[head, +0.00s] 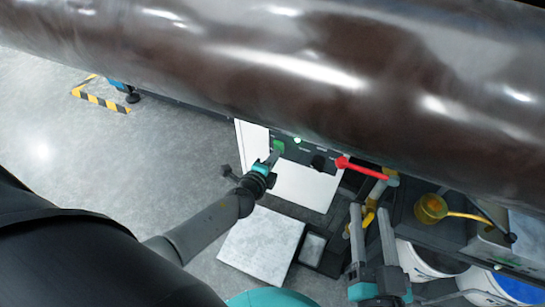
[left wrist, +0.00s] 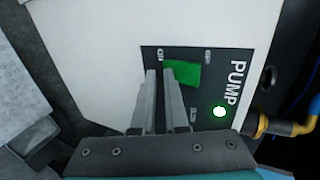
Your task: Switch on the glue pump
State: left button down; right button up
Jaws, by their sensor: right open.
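The pump panel (left wrist: 205,98), marked PUMP, fills the middle of the left wrist view. Its green switch (left wrist: 183,73) also shows in the head view (head: 279,147). A round green lamp (left wrist: 219,111) on the panel glows; it is bright in the head view too (head: 297,140). My left gripper (head: 272,159) is at the panel. Its fingertips (left wrist: 159,72) are close together, with a narrow gap, beside the switch's left end; I cannot tell whether they touch it. Nothing shows between them.
A large brown glossy roll (head: 300,70) spans the top. A red handle (head: 362,169) is right of the panel. A yellow cup (head: 431,209) and buckets (head: 428,258) stand at the right.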

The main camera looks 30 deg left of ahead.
pick_arm(q)
jog(key=shift+w+r, duration=0.1)
jog(key=shift+w, duration=0.2)
